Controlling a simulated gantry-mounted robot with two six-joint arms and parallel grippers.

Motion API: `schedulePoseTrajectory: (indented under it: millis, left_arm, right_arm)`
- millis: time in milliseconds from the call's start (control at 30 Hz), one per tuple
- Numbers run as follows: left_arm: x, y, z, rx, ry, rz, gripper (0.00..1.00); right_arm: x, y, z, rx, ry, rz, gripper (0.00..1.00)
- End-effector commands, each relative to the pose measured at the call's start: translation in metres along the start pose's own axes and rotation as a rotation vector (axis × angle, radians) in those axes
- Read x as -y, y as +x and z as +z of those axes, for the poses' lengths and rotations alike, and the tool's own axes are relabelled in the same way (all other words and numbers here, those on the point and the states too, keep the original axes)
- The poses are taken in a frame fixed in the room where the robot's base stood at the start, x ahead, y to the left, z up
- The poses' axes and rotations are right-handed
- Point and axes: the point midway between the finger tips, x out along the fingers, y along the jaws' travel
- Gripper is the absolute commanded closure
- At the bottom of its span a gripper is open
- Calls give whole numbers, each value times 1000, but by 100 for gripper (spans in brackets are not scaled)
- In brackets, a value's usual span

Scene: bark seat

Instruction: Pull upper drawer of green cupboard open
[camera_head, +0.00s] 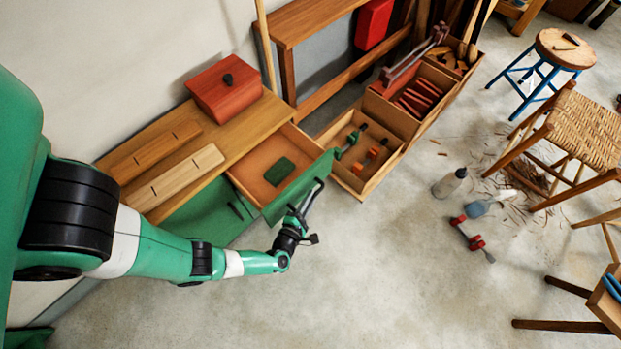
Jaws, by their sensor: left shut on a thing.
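The green cupboard (213,213) has a wooden top and stands against the wall at the left. Its upper drawer (256,172) is pulled out, showing a bare wooden inside with a dark green item (279,171) lying in it. The drawer's green front (275,208) faces my left arm. My left gripper (303,207) is at the drawer front, shut on its handle; the fingertips are small and partly hidden in this view. The lower part of the cupboard is closed. My right gripper is out of view.
A red lidded box (225,91) and wooden boards (172,178) lie on the cupboard top. A wooden tool crate (357,152) stands close beside the open drawer. A bottle (449,183), a red clamp (472,239) and stools are to the right. The floor in front is clear.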

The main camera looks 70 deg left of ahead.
Motion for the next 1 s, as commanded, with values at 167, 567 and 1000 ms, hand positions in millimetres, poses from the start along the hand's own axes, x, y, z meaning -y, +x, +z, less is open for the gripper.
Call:
schedulePoseTrajectory:
  millis: [167,567,1000]
  left_arm:
    - [-1,0,0,-1,-1,3,100]
    - [0,0,0,-1,-1,1,53]
    - [-2,-36,4,8,3,-5,53]
  right_arm:
    - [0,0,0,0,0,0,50]
    - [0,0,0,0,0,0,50]
    - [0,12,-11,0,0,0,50]
